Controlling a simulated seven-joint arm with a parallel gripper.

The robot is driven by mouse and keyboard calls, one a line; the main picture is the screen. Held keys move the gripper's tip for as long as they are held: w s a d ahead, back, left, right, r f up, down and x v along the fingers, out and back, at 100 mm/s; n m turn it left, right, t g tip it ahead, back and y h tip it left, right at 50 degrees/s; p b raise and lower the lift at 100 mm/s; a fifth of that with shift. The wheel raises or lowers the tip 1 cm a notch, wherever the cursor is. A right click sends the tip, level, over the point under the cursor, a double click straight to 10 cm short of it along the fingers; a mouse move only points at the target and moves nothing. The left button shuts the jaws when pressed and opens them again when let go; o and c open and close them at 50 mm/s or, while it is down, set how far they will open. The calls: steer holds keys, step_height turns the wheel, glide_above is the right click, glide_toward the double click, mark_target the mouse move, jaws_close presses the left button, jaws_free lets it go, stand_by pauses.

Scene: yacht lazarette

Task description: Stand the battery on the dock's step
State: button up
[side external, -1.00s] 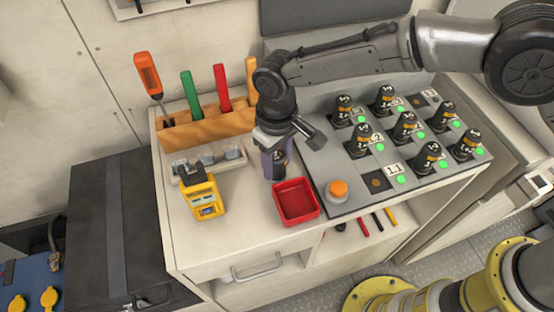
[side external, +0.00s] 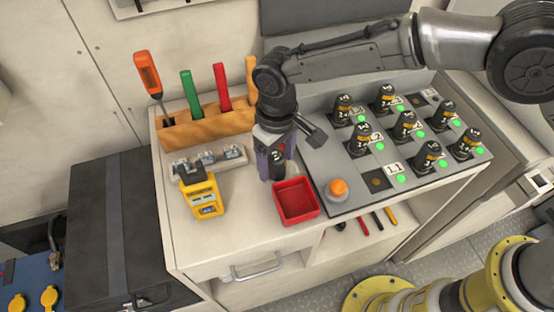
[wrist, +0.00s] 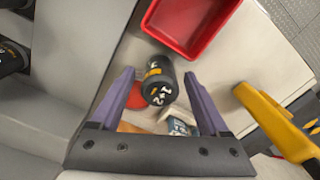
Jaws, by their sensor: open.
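A black battery (side external: 278,166) with a dark, lettered top and an orange band is on the counter, apparently upright, just behind the red tray. My gripper (side external: 277,164) is above it, pointing down, its purple fingers on either side. In the wrist view, the open fingers (wrist: 160,88) flank the battery (wrist: 160,78), with visible gaps. The grey dock (side external: 322,165) lies to the right, with several similar batteries, green lights and an orange button. An empty place labelled 1.1 (side external: 376,182) is near its front. I cannot tell which part is the step.
The red tray (side external: 296,200) is close in front of the battery. A yellow meter (side external: 203,196) and a small grey terminal strip (side external: 207,160) are to the left. A wooden rack (side external: 206,128) with upright coloured handles stands behind. The counter between meter and tray is clear.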

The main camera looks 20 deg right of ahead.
mark_target(278, 155)
step_height(278, 155, up, 12)
steer(key=shift+f, duration=0.2)
steer(key=shift+d, duration=0.1)
steer(key=s+d+r+m+t, duration=0.15)
steer(key=d+r, duration=0.25)
steer(key=d, duration=0.4)
steer(key=s+d+r+y, duration=0.15)
steer(key=d+r, duration=0.25)
steer(key=d, duration=0.4)
steer(key=s+d+r+m+t+h, duration=0.1)
steer(key=s+d+r, duration=0.25)
steer(key=d, duration=0.45)
steer(key=s+d+m+t, duration=0.1)
steer(key=s+d+t, duration=0.1)
steer(key=s+d, duration=0.5)
steer(key=shift+s+d+m, duration=0.3)
steer(key=shift+d+m, duration=0.05)
steer(key=shift+d, duration=0.35)
steer(key=shift+o, duration=0.2)
steer(key=s+d+f+m+t, duration=0.1)
steer(key=s+d+f, duration=0.3)
steer(key=s, duration=0.3)
steer(key=shift+s, duration=0.25)
steer(key=shift+o, duration=0.3)
steer(key=shift+s+d+f, duration=0.2)
steer(key=shift+s+f, duration=0.05)
steer(key=shift+f, duration=0.1)
